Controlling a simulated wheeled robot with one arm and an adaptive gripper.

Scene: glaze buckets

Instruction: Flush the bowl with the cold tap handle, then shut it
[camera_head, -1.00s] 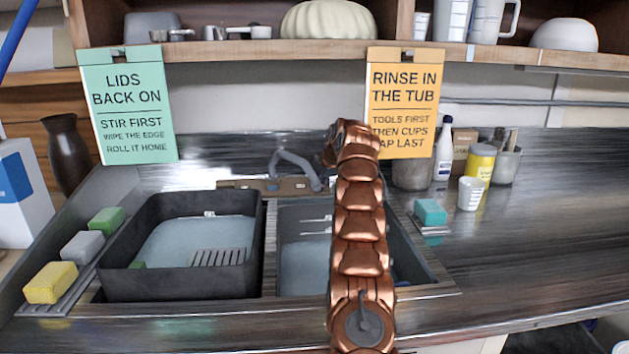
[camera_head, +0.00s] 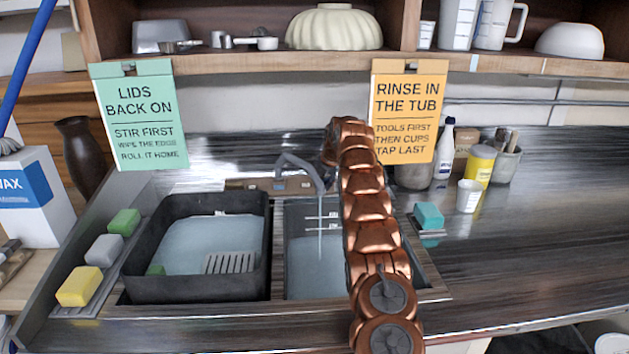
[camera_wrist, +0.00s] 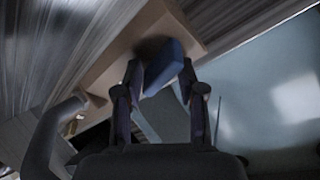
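The cold tap handle is a blue lever on the tap's brown base; it shows between my fingertips in the wrist view (camera_wrist: 165,66) and small in the head view (camera_head: 279,184). My gripper (camera_wrist: 160,66) has its two dark fingers apart, one on each side of the handle; firm contact is not clear. The grey spout (camera_head: 299,163) curves over the right bowl (camera_head: 302,275). A thin stream of water (camera_head: 320,235) falls from it into water in that bowl. My copper arm covers the bowl's right side and hides my gripper in the head view.
A dark tub (camera_head: 195,287) with water and a slotted grey piece stands at left. Yellow (camera_head: 80,286), grey and green sponges lie beside it. A teal sponge (camera_head: 429,215), white cup (camera_head: 468,195) and bottles stand right. The right counter is mostly clear.

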